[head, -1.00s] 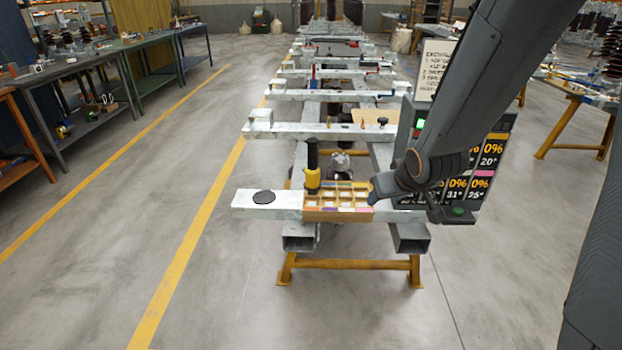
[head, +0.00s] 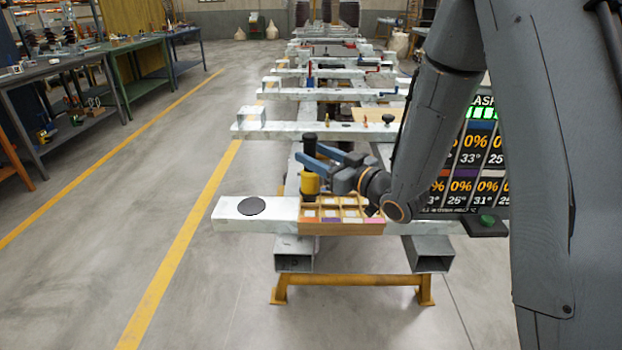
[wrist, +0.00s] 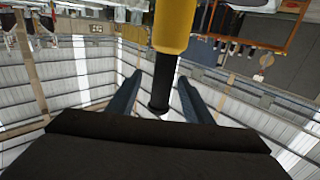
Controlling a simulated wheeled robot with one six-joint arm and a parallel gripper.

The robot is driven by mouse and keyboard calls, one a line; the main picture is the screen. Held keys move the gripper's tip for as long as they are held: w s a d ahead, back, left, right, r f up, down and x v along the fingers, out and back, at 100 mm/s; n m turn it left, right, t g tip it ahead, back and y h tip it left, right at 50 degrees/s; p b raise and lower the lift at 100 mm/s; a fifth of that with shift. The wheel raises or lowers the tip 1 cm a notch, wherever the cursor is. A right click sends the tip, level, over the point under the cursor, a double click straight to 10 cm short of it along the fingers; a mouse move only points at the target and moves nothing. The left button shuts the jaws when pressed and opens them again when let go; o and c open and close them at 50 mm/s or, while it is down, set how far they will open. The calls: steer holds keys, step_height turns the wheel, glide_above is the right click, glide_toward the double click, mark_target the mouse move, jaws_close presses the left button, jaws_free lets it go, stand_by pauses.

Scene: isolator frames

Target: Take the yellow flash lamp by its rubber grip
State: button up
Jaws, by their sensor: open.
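The flash lamp (head: 310,184) stands upright at the back left of the wooden compartment box, with a yellow body below and a black grip above. In the wrist view, which is upside down, the yellow body (wrist: 172,25) is at the top and the black grip (wrist: 163,85) hangs below it. My gripper (head: 308,154) is at the height of the black grip, reaching in from the right. Its blue fingers are spread, and in the wrist view the grip shows between them (wrist: 160,78), with gaps at both sides. One finger hides part of the lamp in the head view.
The wooden compartment box (head: 340,229) sits on the front metal crossbeam, with a black disc (head: 251,206) to its left. A display panel (head: 465,185) with a green button (head: 487,219) stands right, partly behind my arm. More crossbeams with small items lie behind.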

steer(key=p+x, duration=0.1)
steer(key=x, duration=0.4)
steer(key=shift+a, duration=0.35)
jaws_close()
stand_by(0.6)
steer(key=shift+r, duration=0.2)
